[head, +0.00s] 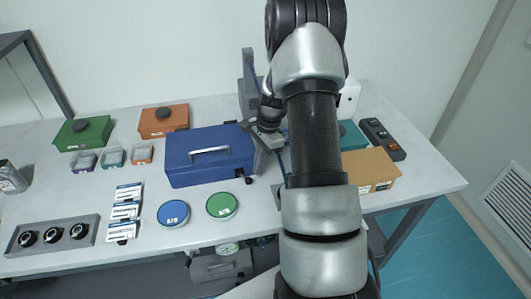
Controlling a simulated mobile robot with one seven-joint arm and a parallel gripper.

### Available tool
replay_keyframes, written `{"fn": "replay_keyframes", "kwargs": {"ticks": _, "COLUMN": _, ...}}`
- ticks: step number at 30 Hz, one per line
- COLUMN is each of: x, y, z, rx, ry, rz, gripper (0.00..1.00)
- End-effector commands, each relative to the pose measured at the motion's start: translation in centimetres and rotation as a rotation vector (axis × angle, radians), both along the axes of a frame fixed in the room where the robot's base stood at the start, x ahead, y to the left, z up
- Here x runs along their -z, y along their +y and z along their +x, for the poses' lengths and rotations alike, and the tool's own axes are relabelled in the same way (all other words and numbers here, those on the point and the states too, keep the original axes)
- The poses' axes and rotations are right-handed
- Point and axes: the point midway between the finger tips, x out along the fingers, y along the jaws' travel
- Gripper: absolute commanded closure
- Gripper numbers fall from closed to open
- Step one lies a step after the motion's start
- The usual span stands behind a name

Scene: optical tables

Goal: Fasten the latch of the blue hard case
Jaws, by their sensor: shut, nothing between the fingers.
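The blue hard case (190,168) stands on the white table, left of my arm, with a pale handle (209,150) on its top. Its lid looks down. A small dark latch-like part (241,173) shows low at the front right corner; I cannot tell whether it is fastened. My gripper (254,127) is at the right end of the case, near its back right corner. It is shut and empty. The picture is too small to tell whether its fingertips touch the case.
Green (84,132) and orange (163,121) boxes stand behind left. Two round lidded dishes, blue (173,213) and green (221,205), lie in front of the case. A cardboard box (370,169) and a button panel (382,138) are right of my arm. A grey post (249,75) stands behind.

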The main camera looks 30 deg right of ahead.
Motion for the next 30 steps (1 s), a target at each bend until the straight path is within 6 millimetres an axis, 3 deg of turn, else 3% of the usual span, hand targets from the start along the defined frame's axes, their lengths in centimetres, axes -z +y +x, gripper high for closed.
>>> {"fn": "replay_keyframes", "kwargs": {"ticks": 7, "x": 0.88, "y": 1.28, "z": -0.1, "rx": 0.002, "ry": 0.001, "rz": 0.0, "gripper": 1.0}}
{"fn": "replay_keyframes", "kwargs": {"ticks": 30, "x": 0.87, "y": 1.42, "z": -0.17, "rx": 0.07, "ry": 0.001, "rz": -0.001, "gripper": 1.0}}
